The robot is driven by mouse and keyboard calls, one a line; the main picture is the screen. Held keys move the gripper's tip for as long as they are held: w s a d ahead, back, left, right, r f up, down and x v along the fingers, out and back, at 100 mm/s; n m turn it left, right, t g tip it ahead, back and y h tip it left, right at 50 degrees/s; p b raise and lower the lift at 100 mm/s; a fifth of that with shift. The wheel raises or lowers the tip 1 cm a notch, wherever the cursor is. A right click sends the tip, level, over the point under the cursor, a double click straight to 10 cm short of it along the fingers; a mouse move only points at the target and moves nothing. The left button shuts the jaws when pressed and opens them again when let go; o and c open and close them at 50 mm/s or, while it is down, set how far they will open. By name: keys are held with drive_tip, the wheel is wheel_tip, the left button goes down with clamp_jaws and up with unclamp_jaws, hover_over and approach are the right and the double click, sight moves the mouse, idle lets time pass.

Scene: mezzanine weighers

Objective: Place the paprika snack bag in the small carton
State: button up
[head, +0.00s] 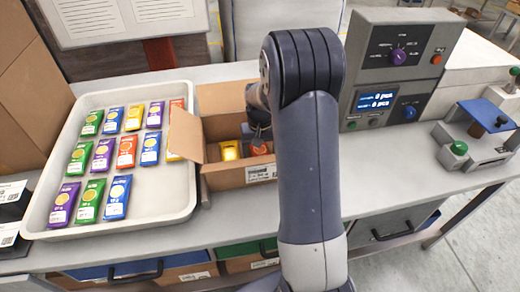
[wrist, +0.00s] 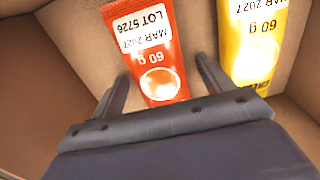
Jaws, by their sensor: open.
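The small carton (head: 236,178) stands open on the bench, right of the tray. Inside it a red-orange bag (wrist: 148,50) lies beside a yellow bag (wrist: 258,40); both also show in the head view, red-orange (head: 258,149) and yellow (head: 230,151). The red-orange bag's flavour name is not readable, so I cannot confirm that it is paprika. My gripper (wrist: 162,70) is open inside the carton, one finger on each side of the red-orange bag. In the head view my arm partly hides the gripper and the carton's right side.
A white tray (head: 182,202) at left holds several green, purple, blue, yellow and red bags in rows. A carton flap (head: 187,134) leans out over its right edge. A grey weigher console (head: 399,62) and a scale-like device (head: 474,150) stand at right. Bench between them is clear.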

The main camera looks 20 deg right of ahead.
sight(260, 150)
drive_tip(key=shift+r, duration=0.1)
wheel_tip(260, 150, up, 12)
idle(0.5)
wheel_tip(260, 150, down, 13)
drive_tip(key=shift+r, duration=2.3)
